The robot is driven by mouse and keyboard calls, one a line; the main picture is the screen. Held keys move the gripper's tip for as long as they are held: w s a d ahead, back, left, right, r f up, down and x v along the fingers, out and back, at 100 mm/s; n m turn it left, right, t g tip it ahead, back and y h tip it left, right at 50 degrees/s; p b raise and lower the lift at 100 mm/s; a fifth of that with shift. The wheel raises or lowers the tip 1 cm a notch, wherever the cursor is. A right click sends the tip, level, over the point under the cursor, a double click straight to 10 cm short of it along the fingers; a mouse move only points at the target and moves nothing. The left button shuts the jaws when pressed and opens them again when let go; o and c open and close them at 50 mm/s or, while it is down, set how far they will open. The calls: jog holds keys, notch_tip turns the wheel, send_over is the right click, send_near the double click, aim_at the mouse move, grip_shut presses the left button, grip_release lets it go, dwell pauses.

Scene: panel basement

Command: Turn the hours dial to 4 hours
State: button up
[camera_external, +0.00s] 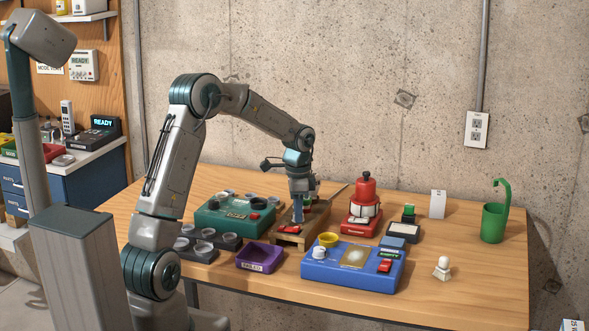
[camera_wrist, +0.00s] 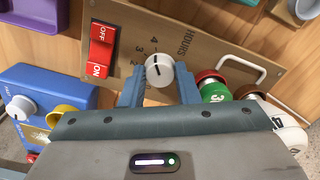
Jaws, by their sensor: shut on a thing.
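The hours dial (camera_wrist: 159,65) is a small white round knob with a dark pointer line, on a brown panel (camera_wrist: 215,72) marked HOURS. In the wrist view, numbers including 4 and 3 run beside the knob; some marks are too small to read. My gripper (camera_wrist: 160,76) has its two blue-grey fingers on either side of the knob, shut on it. The pointer's exact number cannot be told. In the external view my gripper (camera_external: 297,219) reaches down onto the brown panel (camera_external: 285,240), and hides the dial.
A red ON/OFF switch (camera_wrist: 102,47) sits beside the dial, and a pale handle (camera_wrist: 240,65) on the other side. A blue box (camera_external: 335,275), green box (camera_external: 230,222), purple bin (camera_external: 260,258) and red device (camera_external: 362,222) crowd around. Free table lies at the right front.

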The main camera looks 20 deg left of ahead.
jog(key=shift+r+m, duration=0.1)
jog(key=shift+m, duration=0.3)
jog(key=o, duration=1)
jog(key=shift+c, duration=0.2)
notch_tip(320, 180, up, 14)
jog(key=s+a+f+n+t, duration=0.1)
jog(key=s+a+f+n, duration=0.1)
jog(key=s+a+n, duration=0.5)
jog(key=s+a+f+n+t, duration=0.2)
jog(key=s+a+n, duration=0.5)
jog(key=s, duration=1.1)
jog(key=shift+s+a+f, duration=0.35)
jog(key=shift+a, duration=0.45)
